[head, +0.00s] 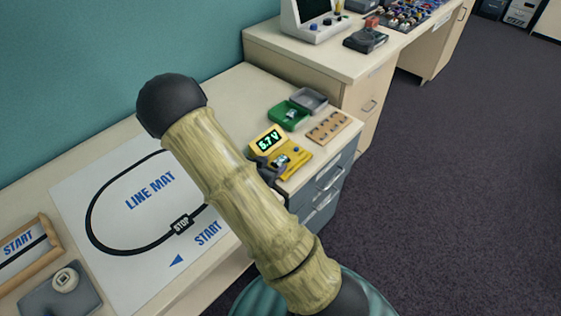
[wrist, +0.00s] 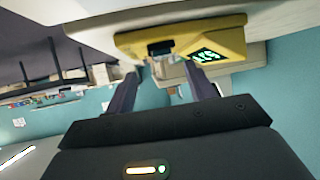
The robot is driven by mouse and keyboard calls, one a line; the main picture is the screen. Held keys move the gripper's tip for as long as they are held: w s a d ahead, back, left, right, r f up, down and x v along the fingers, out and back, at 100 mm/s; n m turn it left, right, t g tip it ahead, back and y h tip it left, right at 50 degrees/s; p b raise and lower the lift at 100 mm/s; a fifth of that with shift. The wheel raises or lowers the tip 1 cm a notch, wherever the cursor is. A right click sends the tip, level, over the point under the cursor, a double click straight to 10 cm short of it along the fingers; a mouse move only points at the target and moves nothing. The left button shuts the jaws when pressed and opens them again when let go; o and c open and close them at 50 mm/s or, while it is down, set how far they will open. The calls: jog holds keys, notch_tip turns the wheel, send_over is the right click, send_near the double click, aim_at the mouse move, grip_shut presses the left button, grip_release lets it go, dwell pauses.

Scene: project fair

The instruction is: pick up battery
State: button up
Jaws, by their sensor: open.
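A yellow tester (head: 293,163) with a lit display reading 5.7 V stands near the right end of the near desk. A small dark and pale block (head: 281,160), which looks like a battery, sits on its front part. My gripper (head: 268,168) is at the tester's left side, partly hidden by my arm. In the wrist view, my open fingers (wrist: 163,76) point at the yellow tester (wrist: 135,43), with nothing clearly between them.
A grey tray (head: 310,99) and a wooden board with holes (head: 328,127) lie beside the tester. The line mat (head: 120,190) covers the desk to the left. A higher desk (head: 300,58) with equipment stands behind. The desk's right edge is close.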

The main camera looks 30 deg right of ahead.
aim_at(281, 159)
jog(key=shift+x, duration=2.65)
jog(key=shift+w, duration=0.1)
grip_shut()
jog(key=shift+r, duration=0.1)
notch_tip(281, 159, up, 10)
jog(key=p, duration=0.1)
